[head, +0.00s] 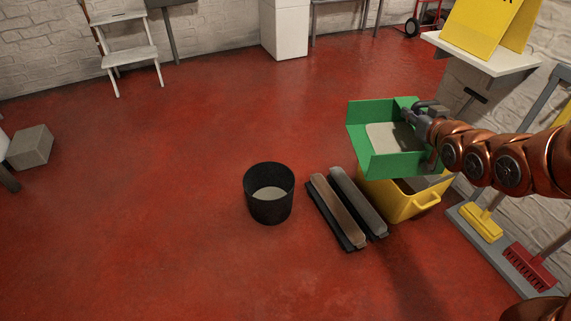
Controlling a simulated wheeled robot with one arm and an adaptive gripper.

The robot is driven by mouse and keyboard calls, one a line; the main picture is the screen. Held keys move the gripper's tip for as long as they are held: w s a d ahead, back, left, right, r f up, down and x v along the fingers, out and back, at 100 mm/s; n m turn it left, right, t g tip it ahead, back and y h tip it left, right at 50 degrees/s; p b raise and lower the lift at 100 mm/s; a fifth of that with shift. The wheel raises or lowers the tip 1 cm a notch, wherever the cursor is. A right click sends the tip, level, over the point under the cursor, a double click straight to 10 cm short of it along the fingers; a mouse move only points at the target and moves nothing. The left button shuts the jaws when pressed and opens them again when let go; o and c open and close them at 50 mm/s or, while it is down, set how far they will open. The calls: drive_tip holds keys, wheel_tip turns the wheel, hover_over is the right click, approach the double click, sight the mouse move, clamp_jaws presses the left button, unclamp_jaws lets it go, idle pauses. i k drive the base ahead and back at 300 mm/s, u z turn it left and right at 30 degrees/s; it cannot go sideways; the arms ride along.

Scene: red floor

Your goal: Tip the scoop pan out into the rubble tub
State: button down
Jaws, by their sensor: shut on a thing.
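The green scoop pan (378,163) is in the air at the right of the head view, with a pale grey load lying on its floor. It looks roughly level. My gripper (416,115) is shut on the pan at its back right side; the arm hides part of that side. A black round tub (269,210) stands on the floor to the left, with pale grey material inside. A yellow tub (392,206) with a front handle stands below the pan, partly covered by it. I cannot tell from looks alone which is the rubble tub.
Two long brushes or bars (338,212) lie between the black and yellow tubs. A yellow broom (482,222) and a red broom (530,268) stand by the right wall, near a white shelf (485,58). A grey block (30,147) lies far left. The central red floor is clear.

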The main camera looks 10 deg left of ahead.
sight(269, 187)
drive_tip(key=u, duration=0.35)
drive_tip(key=i, duration=0.75)
drive_tip(key=u, duration=1)
drive_tip(key=i, duration=0.35)
drive_tip(key=u, duration=0.35)
